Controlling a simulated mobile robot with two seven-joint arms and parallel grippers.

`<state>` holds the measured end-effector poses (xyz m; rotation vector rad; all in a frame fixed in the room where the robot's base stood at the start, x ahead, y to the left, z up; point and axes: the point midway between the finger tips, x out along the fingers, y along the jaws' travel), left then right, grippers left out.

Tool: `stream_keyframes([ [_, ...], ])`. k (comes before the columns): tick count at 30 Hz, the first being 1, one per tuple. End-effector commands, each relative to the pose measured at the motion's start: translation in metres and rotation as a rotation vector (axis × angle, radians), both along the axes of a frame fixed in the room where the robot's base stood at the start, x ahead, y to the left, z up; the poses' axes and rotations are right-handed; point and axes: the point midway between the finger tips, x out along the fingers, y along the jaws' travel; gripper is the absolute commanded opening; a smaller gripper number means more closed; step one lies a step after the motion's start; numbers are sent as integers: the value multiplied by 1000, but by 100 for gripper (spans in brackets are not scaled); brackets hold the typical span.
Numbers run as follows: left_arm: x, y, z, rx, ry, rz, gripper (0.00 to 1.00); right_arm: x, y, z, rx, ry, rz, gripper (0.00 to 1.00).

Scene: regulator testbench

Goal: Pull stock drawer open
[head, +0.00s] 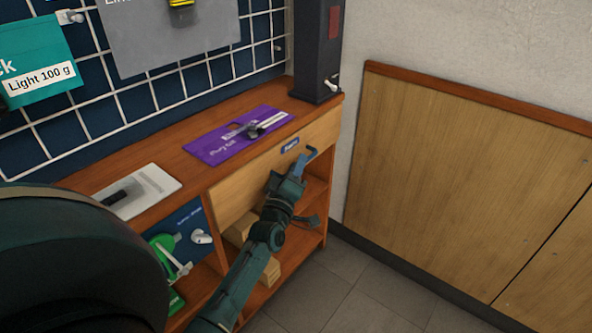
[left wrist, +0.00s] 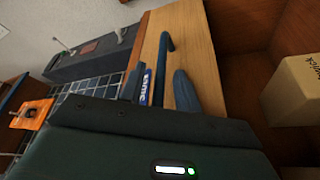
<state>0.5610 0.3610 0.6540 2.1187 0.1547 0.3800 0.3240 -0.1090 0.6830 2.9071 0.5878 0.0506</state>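The stock drawer (head: 240,187) has a light wood front under the bench top, and it looks flush with the bench. A blue label (head: 290,146) and a blue bar handle (head: 312,152) are on its front. My left gripper (head: 301,163) is at the handle, partly blocking the drawer front. In the left wrist view, the drawer front (left wrist: 200,55) and the handle (left wrist: 164,55) show clearly. The two fingers of my left gripper (left wrist: 160,90) are apart, with the handle between them and gaps at both sides. My right gripper is not in view.
A purple mat (head: 215,146) with a metal part lies on the bench top. A dark column (head: 318,50) stands at its far end. Wooden blocks (head: 270,272) sit on the shelf below the drawer. The grey floor (head: 370,300) in front is clear.

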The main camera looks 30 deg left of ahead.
Motion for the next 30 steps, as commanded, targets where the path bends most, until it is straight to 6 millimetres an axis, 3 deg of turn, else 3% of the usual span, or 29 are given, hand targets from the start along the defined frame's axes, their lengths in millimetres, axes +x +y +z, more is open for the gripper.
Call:
stream_keyframes([
  [4,0,0,0,1,0,0,32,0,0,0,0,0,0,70],
  [16,0,0,0,0,0,0,0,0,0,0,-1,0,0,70],
  [30,0,0,0,0,0,0,0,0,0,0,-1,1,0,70],
])
